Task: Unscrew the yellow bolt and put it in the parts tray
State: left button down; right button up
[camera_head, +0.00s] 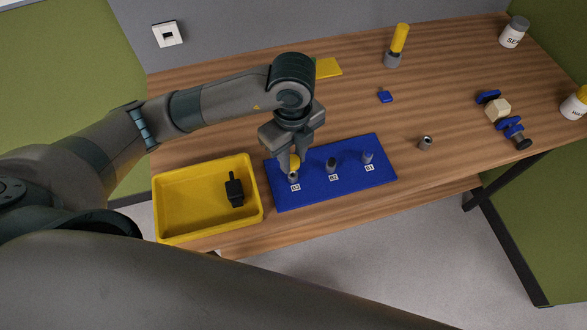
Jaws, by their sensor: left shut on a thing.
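The yellow bolt (295,160) is at the B3 label on the blue plate (310,201), above a small grey post or sleeve (293,177). It looks upright, but the fingers partly hide it. My left gripper (288,160) comes down from above and is shut on the bolt. I cannot tell whether the bolt is still threaded in. The yellow parts tray (208,234) stands just left of the plate, with a small black part (234,190) inside. My right gripper is out of view.
Grey posts stand at B2 (331,164) and B1 (368,157). A grey nut-like piece (425,142), a blue block (385,97), a yellow-handled tool (397,44), blue-and-cream parts (498,110) and white jars (513,34) occupy the right side. Bare wood separates them.

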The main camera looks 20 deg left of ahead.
pick_arm(q)
jog(key=shift+r+p, duration=0.45)
jog(key=shift+r, duration=0.2)
jog(key=shift+m, duration=0.3)
jog(key=m, duration=0.2)
jog(key=m+b, duration=0.1)
jog(key=m, duration=0.1)
jog(key=a+m, duration=0.1)
jog(key=m, duration=0.1)
jog(key=shift+w+f+b, duration=0.25)
jog(key=shift+w+b, duration=0.15)
jog(key=a+n+b, duration=0.3)
jog(key=n+b, duration=0.1)
jog(key=n, duration=1.1)
jog(key=w+a+n+b, duration=0.1)
jog(key=a+n+b, duration=0.3)
jog(key=n, duration=1.2)
jog(key=shift+w+b, duration=0.25)
jog(key=shift+b, duration=0.35)
jog(key=shift+f, duration=0.1)
